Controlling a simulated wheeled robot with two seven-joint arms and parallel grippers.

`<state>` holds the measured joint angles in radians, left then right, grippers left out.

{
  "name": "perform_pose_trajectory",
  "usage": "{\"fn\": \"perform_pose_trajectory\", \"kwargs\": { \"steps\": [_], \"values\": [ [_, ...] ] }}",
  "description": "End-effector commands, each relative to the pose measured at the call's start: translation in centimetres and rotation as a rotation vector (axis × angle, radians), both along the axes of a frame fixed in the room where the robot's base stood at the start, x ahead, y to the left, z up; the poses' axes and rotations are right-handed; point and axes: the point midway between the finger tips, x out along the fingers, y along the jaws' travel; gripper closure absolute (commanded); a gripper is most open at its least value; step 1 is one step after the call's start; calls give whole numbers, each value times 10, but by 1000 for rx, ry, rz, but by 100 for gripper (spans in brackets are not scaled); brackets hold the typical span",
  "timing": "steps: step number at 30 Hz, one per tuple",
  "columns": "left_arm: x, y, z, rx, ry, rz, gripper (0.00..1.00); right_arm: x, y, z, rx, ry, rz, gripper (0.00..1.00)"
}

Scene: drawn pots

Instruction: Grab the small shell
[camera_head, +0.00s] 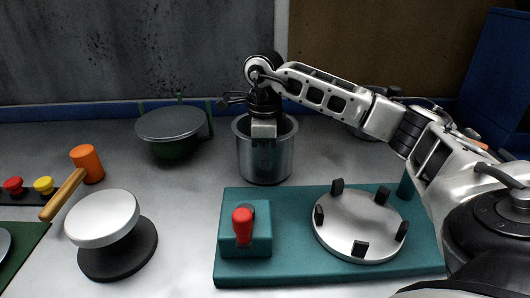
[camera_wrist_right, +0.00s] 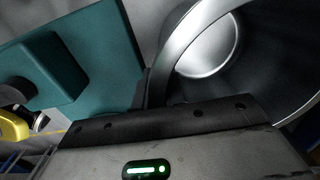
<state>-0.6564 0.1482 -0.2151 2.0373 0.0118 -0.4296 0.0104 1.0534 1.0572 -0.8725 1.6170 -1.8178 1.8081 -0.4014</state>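An open silver metal pot (camera_head: 265,165), which looks like the shell, stands upright on the grey bench behind the teal plate. My right gripper (camera_head: 264,132) points down at its mouth and overlaps its rim. In the right wrist view the pot's inside and floor (camera_wrist_right: 208,50) show close up, with the rim running past the gripper's dark edge. The fingertips are hidden, so I cannot tell whether they are apart or closed on the wall. A second silver vessel (camera_head: 365,130) is mostly hidden behind my right arm. My left gripper is not in view.
A teal plate (camera_head: 290,272) carries a red-handled block (camera_head: 243,228) and a silver disc with black clamps (camera_head: 358,222). A lidded dark green pot (camera_head: 170,128) stands left of the silver pot. A mallet (camera_head: 85,165) and a round silver-topped stand (camera_head: 103,220) are at the left.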

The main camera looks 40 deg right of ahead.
Motion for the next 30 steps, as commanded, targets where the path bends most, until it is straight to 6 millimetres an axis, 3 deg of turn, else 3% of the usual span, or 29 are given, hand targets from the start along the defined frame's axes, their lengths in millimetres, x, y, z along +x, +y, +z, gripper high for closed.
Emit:
{"fn": "perform_pose_trajectory", "kwargs": {
  "steps": [11,18,23,26,30],
  "values": [
    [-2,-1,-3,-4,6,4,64,-2,2,0,6,11,5,100],
    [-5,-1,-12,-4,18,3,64,0,2,32,5,2,4,100],
    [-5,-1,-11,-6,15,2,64,-29,16,67,1,0,7,100],
    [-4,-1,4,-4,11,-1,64,-46,24,97,-2,-1,5,100],
    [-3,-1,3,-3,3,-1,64,-77,40,108,-1,2,5,100]
  ]
}}
